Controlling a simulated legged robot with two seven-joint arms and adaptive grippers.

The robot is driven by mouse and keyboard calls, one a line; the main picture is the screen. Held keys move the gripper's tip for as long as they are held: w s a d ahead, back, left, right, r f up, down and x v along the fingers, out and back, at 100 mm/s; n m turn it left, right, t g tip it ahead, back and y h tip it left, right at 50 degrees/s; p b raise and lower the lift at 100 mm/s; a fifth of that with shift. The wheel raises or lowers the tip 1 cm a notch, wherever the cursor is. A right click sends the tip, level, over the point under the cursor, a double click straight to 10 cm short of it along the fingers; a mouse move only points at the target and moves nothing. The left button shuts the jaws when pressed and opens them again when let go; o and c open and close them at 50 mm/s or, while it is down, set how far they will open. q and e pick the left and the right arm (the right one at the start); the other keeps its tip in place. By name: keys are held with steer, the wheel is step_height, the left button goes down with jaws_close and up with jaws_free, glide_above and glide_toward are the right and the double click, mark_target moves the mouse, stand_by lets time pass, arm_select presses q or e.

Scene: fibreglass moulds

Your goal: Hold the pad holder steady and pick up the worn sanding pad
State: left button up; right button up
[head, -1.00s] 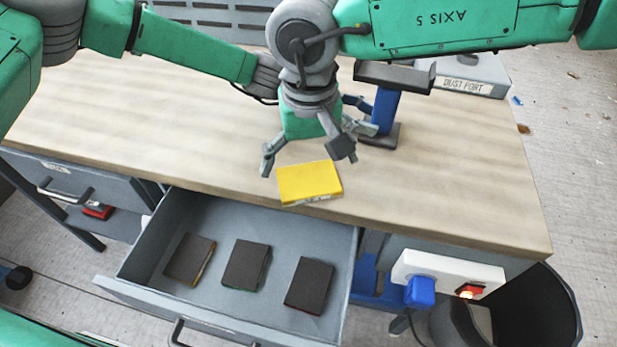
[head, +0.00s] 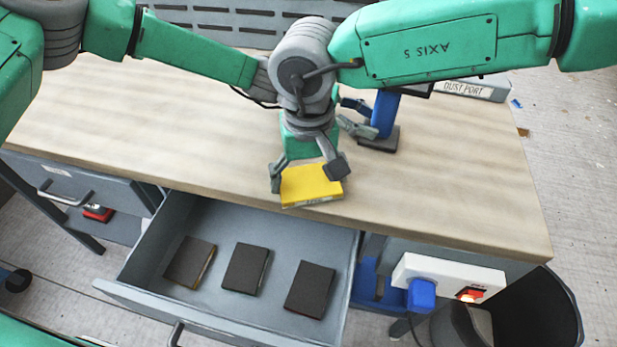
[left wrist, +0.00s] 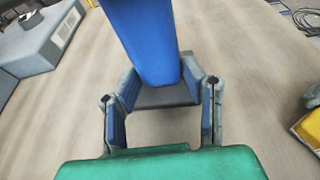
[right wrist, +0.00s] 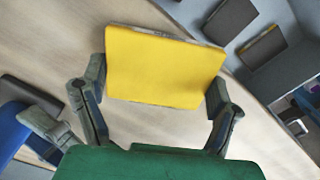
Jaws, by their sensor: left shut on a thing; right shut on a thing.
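The pad holder (head: 385,113) is a blue upright post with a dark base, standing on the bench. My left gripper (head: 366,116) is shut on this post; the left wrist view shows its fingers on both sides of the blue post (left wrist: 145,40). The worn sanding pad (head: 311,186) is a yellow block lying near the bench's front edge. My right gripper (head: 307,174) is shut on it, a finger at each side, as the right wrist view shows on the yellow face (right wrist: 164,66). The holder's top is partly hidden behind my arm in the head view.
An open grey drawer (head: 215,215) below the front edge holds three dark pads, the middle one (head: 245,269) among them. A dust port box (head: 470,90) stands at the back right. A power strip (head: 448,272) and a black bin (head: 545,305) are at the right front. The bench's left is clear.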

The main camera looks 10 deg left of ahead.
mark_target(309, 180)
step_height(309, 180, up, 10)
steer(key=shift+f, duration=0.15)
arm_select(q)
steer(key=o, duration=1)
steer(key=shift+c, duration=0.2)
steer(key=v, duration=1.1)
steer(key=shift+w+a+f, duration=0.1)
arm_select(e)
steer(key=shift+a, duration=0.1)
arm_select(q)
steer(key=shift+a, duration=0.5)
arm_select(e)
steer(key=shift+f, duration=0.1)
